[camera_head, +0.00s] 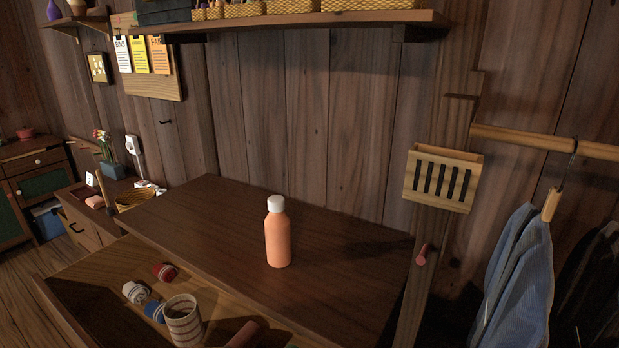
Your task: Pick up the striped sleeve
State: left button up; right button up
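A striped, cup-shaped sleeve (184,322) in cream and brown stands upright in the open drawer (75,303) at the lower left. Its top opening looks dark, and its bottom is cut off by the picture edge. Small striped rolls or balls lie behind it: a red and white one (165,271), a white and red one (136,292) and a blue and white one (155,311). A brownish-pink cylinder (245,334) lies to the right of the sleeve, partly cut off. Neither of my grippers shows in the head view.
An orange bottle (277,234) with a white cap stands on the dark tabletop (340,272), behind the drawer. The tabletop around it is clear. A shelf (300,22) overhangs the back. A slotted wooden holder (442,178) and blue cloth (518,280) hang at right.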

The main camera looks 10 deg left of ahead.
aim_at(181, 312)
jog(key=u, duration=1.6)
